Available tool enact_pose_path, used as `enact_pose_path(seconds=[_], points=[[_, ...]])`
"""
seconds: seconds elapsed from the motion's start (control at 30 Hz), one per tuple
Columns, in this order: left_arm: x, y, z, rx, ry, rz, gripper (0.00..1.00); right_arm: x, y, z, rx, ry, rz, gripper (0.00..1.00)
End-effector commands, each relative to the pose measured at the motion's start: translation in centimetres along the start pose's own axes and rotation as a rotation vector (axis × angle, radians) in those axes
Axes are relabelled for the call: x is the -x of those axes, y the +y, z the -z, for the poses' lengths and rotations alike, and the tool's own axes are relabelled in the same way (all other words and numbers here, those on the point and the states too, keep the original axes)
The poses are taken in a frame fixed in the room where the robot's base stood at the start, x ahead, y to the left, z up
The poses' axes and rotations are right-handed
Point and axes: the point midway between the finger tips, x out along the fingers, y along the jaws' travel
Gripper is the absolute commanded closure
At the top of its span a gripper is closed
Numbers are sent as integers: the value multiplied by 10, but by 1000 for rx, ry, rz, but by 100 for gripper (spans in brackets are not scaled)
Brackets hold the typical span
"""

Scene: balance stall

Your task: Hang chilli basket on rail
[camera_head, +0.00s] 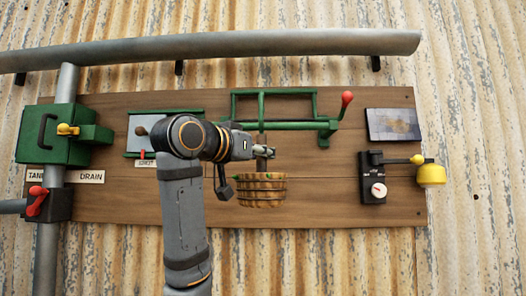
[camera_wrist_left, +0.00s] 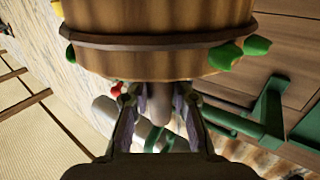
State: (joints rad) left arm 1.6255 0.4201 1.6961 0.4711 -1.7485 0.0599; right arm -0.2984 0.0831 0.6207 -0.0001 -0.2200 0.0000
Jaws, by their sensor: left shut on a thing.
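The chilli basket (camera_head: 262,192) is a round wooden slatted tub with green bits at its rim, in front of the board in the head view. My left gripper (camera_head: 264,151) is shut just above the tub, on its upright handle. In the left wrist view the basket (camera_wrist_left: 160,45) fills the top, with green chillies (camera_wrist_left: 226,56) beside it. The handle (camera_wrist_left: 160,104) stands between the fingertips. The green rail (camera_head: 285,126) runs behind and above the gripper. I cannot tell whether the basket's handle touches the rail. My right gripper is in neither view.
A red-knobbed lever (camera_head: 346,99) rises at the rail's right end. A dial box (camera_head: 374,190) with a yellow weight (camera_head: 432,175) is farther right. A green box (camera_head: 50,134) and grey pipe stand left. A grey pipe (camera_head: 210,46) crosses above. Bare board lies right of the basket.

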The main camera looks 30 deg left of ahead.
Motion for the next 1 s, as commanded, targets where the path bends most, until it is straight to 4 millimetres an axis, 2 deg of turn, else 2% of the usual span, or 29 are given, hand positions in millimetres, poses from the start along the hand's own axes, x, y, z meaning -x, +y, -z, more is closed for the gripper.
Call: enact_pose_path(seconds=[0.9,1.0], points=[[-71,-48,3,0,1,0,100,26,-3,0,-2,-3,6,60],[-71,-48,-12,-1,3,0,100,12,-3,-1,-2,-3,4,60]])
